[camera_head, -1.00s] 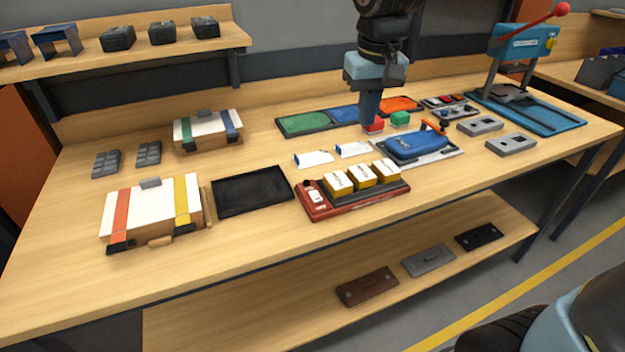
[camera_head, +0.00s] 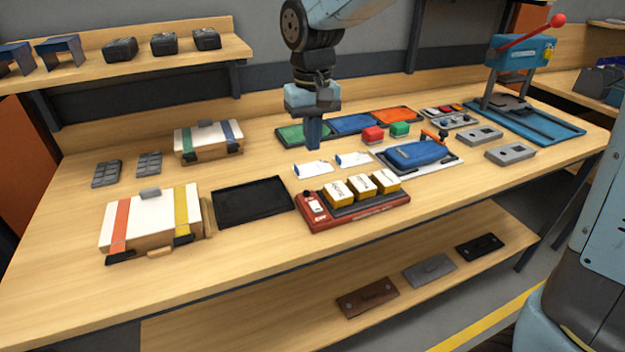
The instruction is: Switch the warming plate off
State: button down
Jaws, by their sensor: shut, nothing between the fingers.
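The warming plate (camera_head: 372,219) is a red unit near the front edge of the bench, with a dark top bearing three yellow-and-white boxes (camera_head: 361,185). A small white switch (camera_head: 314,206) sits on its left end; its setting is too small to tell. My gripper (camera_head: 314,147) is shut and empty. It points straight down, over the area of the green tray (camera_head: 290,135) and the left white card (camera_head: 312,169), behind the warming plate. It appears clear of the plate and switch.
A black tray (camera_head: 252,202) and a white case with red and yellow straps (camera_head: 150,222) lie left of the plate. A blue clamp-like device (camera_head: 415,156) lies to the right. Bare bench lies in front.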

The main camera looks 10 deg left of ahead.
aim_at(313, 201)
notch_tip(313, 201, down, 14)
jog(key=shift+r, duration=0.1)
dwell(0.5)
jog(key=shift+w+d, duration=0.1)
dwell(0.4)
jog(key=shift+s+d+r, duration=0.2)
jog(key=shift+s+d, duration=0.05)
jog(key=shift+s, duration=0.45)
jog(key=shift+r, duration=0.1)
